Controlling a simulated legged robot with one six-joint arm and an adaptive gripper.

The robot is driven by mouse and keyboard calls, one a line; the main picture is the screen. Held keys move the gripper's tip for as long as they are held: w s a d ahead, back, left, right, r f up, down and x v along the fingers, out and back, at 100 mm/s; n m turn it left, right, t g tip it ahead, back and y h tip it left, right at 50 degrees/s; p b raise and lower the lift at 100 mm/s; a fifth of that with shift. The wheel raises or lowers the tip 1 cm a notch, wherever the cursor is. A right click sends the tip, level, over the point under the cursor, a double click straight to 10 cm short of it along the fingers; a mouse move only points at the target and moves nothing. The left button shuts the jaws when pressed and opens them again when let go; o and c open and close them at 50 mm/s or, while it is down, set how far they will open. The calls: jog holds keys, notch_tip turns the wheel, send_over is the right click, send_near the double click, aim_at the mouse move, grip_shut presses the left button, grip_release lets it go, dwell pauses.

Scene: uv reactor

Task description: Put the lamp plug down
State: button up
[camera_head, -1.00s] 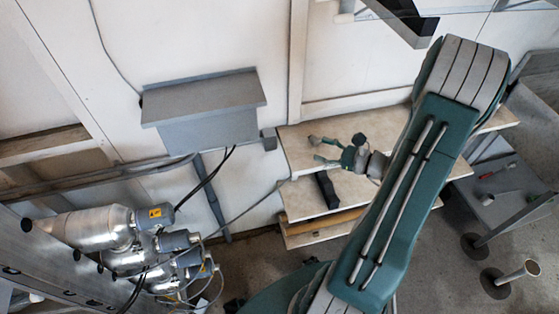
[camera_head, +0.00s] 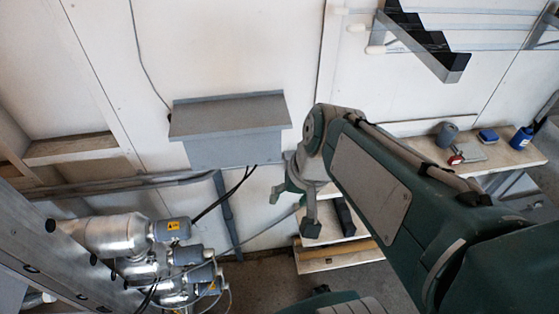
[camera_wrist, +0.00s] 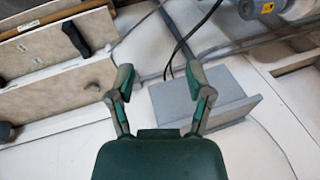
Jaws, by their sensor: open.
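A black block-like piece, which looks like the lamp plug, lies on the pale bench (camera_head: 330,228), just right of my gripper (camera_head: 294,208) in the head view. In the wrist view the black piece (camera_wrist: 76,38) rests on the bench at upper left, apart from the fingers. My gripper (camera_wrist: 160,80) is open, with its two fingers spread wide and nothing between them. In the wrist view the fingers reach in front of the white wall and the grey wall box. My arm hides part of the bench in the head view.
A grey box (camera_head: 232,140) is fixed to the wall, with dark cables hanging below it. Silvery cylinders (camera_head: 120,232) with cables stand at lower left. A blue container (camera_head: 521,138) and a grey cup (camera_head: 446,134) stand on the bench at right. A dark stepped bracket (camera_head: 425,45) is above.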

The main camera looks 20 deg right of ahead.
jog(key=r+n+t, duration=0.1)
jog(key=s+r+n+t+h, duration=0.1)
jog(key=r, duration=0.1)
jog(key=r+n+t+h, duration=0.1)
jog(key=shift+s+r+n, duration=0.3)
jog(key=shift+s+n, duration=0.05)
jog(key=shift+n, duration=0.05)
